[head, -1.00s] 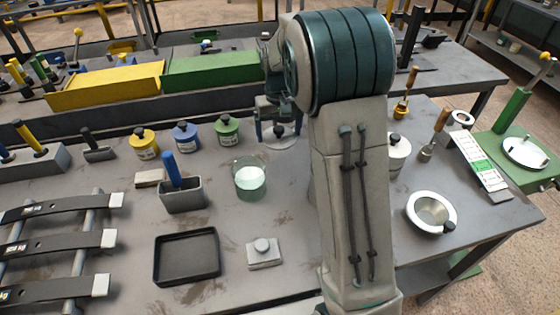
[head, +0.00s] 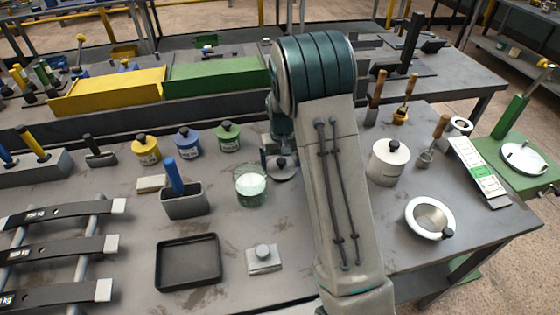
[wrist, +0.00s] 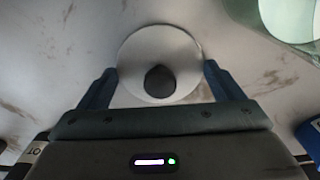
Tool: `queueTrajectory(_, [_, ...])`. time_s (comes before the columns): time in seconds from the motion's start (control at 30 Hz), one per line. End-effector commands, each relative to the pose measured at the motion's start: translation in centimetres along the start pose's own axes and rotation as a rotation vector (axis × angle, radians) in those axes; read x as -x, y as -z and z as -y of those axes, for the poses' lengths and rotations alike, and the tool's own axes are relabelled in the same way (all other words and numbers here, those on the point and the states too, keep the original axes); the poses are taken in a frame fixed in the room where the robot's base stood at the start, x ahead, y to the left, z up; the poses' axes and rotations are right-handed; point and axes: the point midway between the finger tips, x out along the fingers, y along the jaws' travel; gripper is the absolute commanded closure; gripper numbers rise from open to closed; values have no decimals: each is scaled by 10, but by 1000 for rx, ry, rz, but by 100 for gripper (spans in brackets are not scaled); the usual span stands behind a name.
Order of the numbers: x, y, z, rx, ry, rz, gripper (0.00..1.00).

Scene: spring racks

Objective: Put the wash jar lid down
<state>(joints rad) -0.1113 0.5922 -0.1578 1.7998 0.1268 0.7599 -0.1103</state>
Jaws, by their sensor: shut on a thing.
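The wash jar lid (head: 284,174) is a pale grey disc with a dark knob. In the head view it is low over or on the bench top, right of the glass jar; I cannot tell whether it touches the bench. My gripper (head: 279,160) is shut on the lid, partly hidden behind my arm. In the wrist view the blue fingers of my gripper (wrist: 160,85) stand on either side of the lid (wrist: 135,60), whose knob is central. The open glass jar (head: 251,200) holds pale contents; part of it shows in the wrist view (wrist: 290,15).
Yellow, blue and green lidded pots (head: 187,144) stand behind and left of the glass jar. A white lidded jar (head: 387,164) stands right of my arm. A black tray (head: 217,272) and a small knobbed block (head: 264,262) lie in front. Bare bench surrounds the lid.

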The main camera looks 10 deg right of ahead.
Motion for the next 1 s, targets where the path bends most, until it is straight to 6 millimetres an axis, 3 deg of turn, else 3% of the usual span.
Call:
queueTrajectory(0.23, [-5, 0, 0, 0, 0, 0, 36])
queueTrajectory(0.27, [-3, 0, 0, 0, 0, -1, 4])
queueTrajectory(0.3, [-3, 0, 0, 0, 0, 0, 0])
queueTrajectory(0.67, [8, 1, 0, 1, 1, -4, 0])
queueTrajectory(1.0, [78, 1, 0, 1, 1, -6, 0])
